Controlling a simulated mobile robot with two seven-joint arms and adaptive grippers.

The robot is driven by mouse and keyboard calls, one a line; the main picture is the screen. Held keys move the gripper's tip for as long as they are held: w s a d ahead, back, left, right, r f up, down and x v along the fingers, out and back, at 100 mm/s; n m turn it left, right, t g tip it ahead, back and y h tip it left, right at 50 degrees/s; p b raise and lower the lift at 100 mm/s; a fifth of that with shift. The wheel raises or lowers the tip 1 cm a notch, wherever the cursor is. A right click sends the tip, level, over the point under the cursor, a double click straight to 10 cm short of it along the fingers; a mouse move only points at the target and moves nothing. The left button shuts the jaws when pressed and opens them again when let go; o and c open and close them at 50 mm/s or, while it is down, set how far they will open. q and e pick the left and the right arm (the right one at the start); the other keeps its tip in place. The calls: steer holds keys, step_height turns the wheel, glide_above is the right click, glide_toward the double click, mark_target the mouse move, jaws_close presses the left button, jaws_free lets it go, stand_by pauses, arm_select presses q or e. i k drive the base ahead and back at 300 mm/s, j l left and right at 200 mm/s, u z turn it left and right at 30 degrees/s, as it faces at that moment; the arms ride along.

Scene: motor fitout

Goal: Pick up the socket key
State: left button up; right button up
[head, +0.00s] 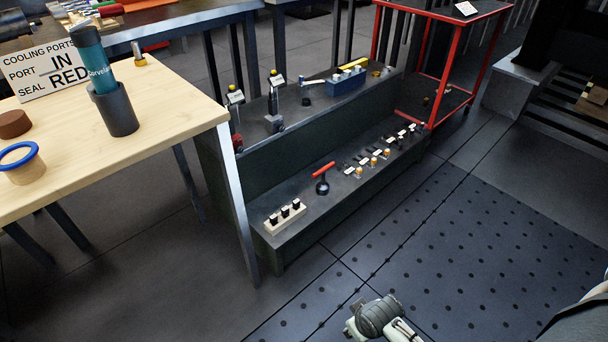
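A tool with a red bar handle (323,170) and a dark round lower part (322,187) stands on the lower step of the dark stepped rack (293,233). It looks like the socket key, but it is too small to be sure. The handle is tilted, its right end higher. Nothing touches it. Neither gripper shows its fingers; only a grey and white piece of my arm is visible at the bottom edge, well apart from the rack.
A wooden table (180,110) at left holds a dark cup (117,110) with a teal bottle, a blue-ringed pot (20,163) and a sign (48,72). A red-framed cart (465,70) stands behind the rack's right end. Floor before the rack is clear.

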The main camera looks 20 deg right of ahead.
mark_target(322, 187)
steer(key=l+u, duration=0.4)
steer(key=l, duration=0.7)
steer(key=l+u, duration=0.1)
steer(key=l, duration=1.05)
steer(key=k+l+u, duration=0.15)
steer(key=l, duration=1)
steer(key=i, duration=0.05)
